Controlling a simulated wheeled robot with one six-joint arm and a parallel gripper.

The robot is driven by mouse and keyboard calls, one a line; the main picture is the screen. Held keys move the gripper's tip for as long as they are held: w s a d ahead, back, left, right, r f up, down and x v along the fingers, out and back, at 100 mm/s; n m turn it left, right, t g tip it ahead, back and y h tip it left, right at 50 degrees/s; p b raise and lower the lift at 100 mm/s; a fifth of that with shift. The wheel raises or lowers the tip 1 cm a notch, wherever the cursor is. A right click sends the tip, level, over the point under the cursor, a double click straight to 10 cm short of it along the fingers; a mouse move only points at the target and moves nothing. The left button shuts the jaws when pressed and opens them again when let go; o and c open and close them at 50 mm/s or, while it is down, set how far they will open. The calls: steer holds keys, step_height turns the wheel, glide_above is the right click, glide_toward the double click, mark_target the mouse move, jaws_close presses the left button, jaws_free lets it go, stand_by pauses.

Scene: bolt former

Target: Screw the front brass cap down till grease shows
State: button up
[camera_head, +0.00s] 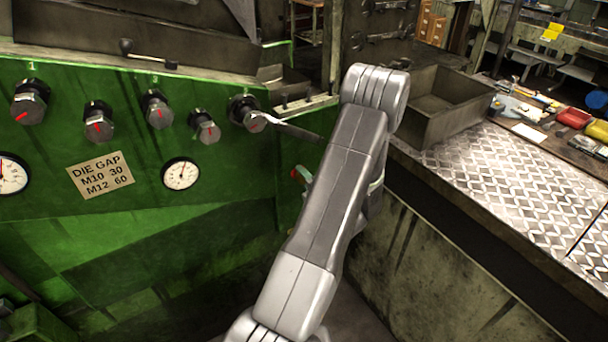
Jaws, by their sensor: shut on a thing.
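I cannot make out a brass cap or any grease in the head view. My silver arm stands across the middle of the picture and hides part of the green machine (120,225) and the space behind the arm. My gripper and whatever is between its jaws do not show; they are hidden behind the arm or out of the picture.
Several dark knobs with red marks, one (157,112) near the middle, line the panel above a "DIE GAP" plate (101,174) and a gauge (181,174). A grey bar (290,131) sticks out toward my arm. A metal bin (437,108) and bench (500,165) stand right.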

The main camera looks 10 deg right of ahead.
steer(key=shift+m+p, duration=0.35)
steer(key=shift+m, duration=0.55)
steer(key=o, duration=1)
steer(key=b+v, duration=0.2)
steer(key=v, duration=1.1)
steer(key=shift+s, duration=0.4)
steer(key=shift+d, duration=0.1)
